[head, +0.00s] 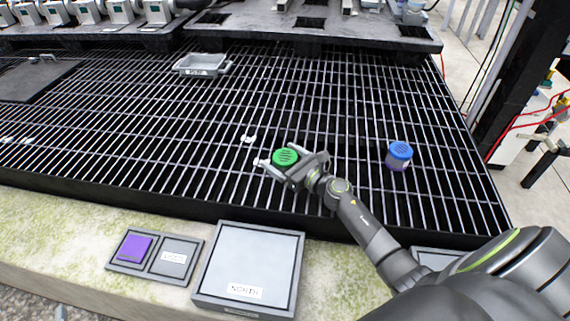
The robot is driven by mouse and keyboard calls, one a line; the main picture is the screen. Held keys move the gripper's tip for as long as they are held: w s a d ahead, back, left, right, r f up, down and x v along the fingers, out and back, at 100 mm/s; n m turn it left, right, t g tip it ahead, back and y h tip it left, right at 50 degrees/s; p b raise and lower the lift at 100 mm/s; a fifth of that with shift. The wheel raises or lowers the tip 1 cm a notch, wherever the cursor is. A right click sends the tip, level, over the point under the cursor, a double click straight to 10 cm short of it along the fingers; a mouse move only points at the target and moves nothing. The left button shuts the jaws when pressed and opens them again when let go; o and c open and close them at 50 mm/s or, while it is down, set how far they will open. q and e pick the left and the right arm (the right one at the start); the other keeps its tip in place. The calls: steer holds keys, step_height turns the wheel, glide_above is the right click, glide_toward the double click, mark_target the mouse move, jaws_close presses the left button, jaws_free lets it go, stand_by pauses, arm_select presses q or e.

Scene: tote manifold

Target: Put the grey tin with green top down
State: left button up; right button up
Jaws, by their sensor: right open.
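The tin with the green top (286,156) is near the middle of the head view, over the dark grating. Its green lid faces up; its body is mostly hidden by my gripper. My right gripper (283,164) is open, with its fingers on either side of the tin. I cannot tell whether the fingers touch it, or whether its base rests on the grating. My left gripper is not in view.
A blue-topped tin (399,155) stands on the grating to the right. A small grey tray (201,65) lies farther back. In front, on the stone ledge, are a grey pad labelled NORTH (250,262) and a two-part tray (155,254) with a purple square. Small white bits lie left of my gripper.

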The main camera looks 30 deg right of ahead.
steer(key=shift+w+a, duration=0.1)
steer(key=shift+w, duration=0.2)
steer(key=shift+c, duration=0.5)
steer(key=c, duration=1)
